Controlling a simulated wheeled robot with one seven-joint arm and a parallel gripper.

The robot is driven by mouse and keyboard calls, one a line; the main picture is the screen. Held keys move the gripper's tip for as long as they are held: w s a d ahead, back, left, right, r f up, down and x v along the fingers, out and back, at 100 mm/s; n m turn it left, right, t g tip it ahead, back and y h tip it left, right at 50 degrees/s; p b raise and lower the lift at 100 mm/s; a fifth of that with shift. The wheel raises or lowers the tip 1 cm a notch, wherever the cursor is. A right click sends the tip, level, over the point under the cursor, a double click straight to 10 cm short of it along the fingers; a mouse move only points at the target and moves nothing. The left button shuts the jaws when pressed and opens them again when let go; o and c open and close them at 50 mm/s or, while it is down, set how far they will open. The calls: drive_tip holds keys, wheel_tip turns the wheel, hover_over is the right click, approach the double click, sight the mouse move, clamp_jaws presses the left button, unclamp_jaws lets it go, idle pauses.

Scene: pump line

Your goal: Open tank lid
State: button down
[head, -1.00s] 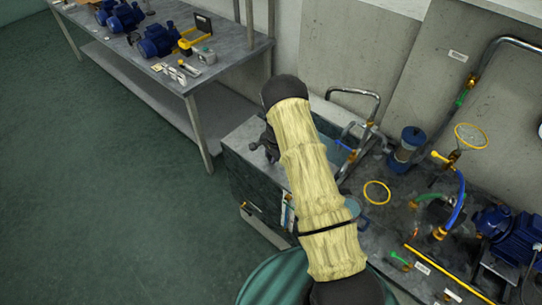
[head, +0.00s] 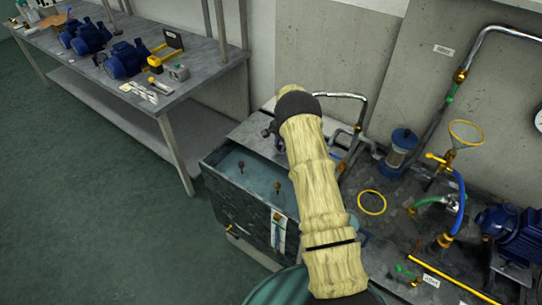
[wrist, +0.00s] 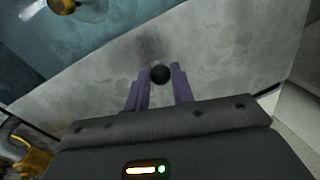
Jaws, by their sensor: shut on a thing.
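The tank (head: 240,212) is a dark box with an open front part of its top, where bluish water (head: 235,165) shows. Its grey lid (head: 248,128) lies at the back of the opening. My gripper (head: 270,132) is at the lid, partly hidden by my arm. In the wrist view, the two fingers (wrist: 160,88) are shut around a round black knob (wrist: 160,74) on the grey lid. The water and a brass-coloured float (wrist: 62,5) show past the lid's edge at the upper left.
Pipes (head: 345,97), a blue-topped filter (head: 402,148), a yellow ring (head: 372,202) and a blue pump (head: 515,232) crowd the right. A workbench (head: 185,85) with blue motors stands at the left. The green floor between is clear.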

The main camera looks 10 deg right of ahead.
drive_tip(key=shift+w+d, duration=0.55)
drive_tip(key=c, duration=1.2)
unclamp_jaws()
wheel_tip(320, 180, up, 12)
drive_tip(key=s+d+b, duration=0.1)
drive_tip(key=s+b, duration=0.1)
drive_tip(key=shift+b, duration=0.35)
drive_tip(key=shift+d+f, duration=0.1)
drive_tip(key=shift+s, duration=0.15)
